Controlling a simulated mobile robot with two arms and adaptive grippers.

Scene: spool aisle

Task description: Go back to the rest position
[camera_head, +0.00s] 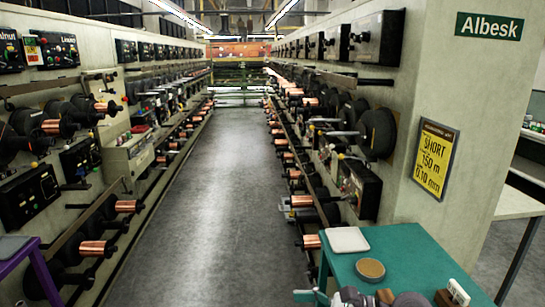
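My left gripper is not in view.
Spool machines line the left wall (60,140) and right wall (350,120). The aisle floor (215,190) between is clear. A purple stand (42,270) is lower left.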

